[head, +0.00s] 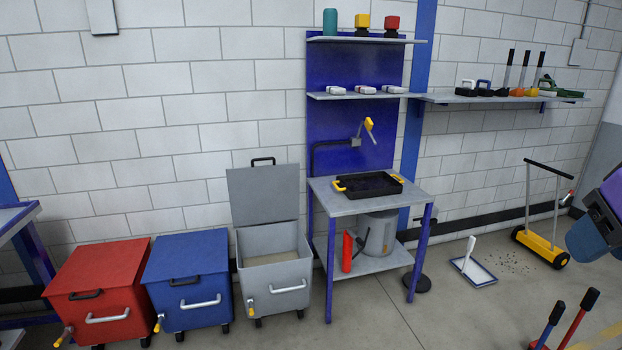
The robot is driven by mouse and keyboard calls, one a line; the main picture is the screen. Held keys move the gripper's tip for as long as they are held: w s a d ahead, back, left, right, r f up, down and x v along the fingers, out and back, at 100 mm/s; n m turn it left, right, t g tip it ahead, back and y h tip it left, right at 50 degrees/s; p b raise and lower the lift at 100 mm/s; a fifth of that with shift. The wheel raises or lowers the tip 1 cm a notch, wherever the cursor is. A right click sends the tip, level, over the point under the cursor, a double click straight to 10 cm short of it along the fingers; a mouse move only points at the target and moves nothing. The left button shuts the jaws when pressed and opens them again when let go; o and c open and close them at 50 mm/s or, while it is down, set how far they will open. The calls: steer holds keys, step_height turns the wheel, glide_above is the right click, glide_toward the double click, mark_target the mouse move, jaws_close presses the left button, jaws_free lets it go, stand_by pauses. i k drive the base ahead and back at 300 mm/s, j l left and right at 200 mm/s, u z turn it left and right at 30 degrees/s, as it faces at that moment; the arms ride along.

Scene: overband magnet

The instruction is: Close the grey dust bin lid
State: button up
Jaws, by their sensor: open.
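The grey dust bin (275,283) stands on the floor left of the workbench. Its grey lid (263,194) is open, standing upright at the back against the wall, with a black handle (262,160) on its top edge. The bin's inside shows a pale, sandy fill. A light grey bar handle and a yellow-tipped lever sit on its front. Part of what looks like my own arm shows at the right edge, far from the bin. My gripper's fingers are not in view.
A blue bin (188,272) and a red bin (100,287), both closed, stand left of the grey bin. The workbench (345,207) stands close on its right. A yellow wheeled sweeper (540,246), a dustpan (473,269) and levers (565,318) are at right. Floor in front looks clear.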

mark_target(263, 193)
steer(key=i, duration=1.9)
steer(key=i+u, duration=0.2)
steer(key=i, duration=0.25)
steer(key=i+l+u, duration=0.15)
steer(key=i, duration=0.3)
steer(key=i+l+u, duration=0.2)
steer(key=i, duration=0.25)
steer(key=u, duration=0.8)
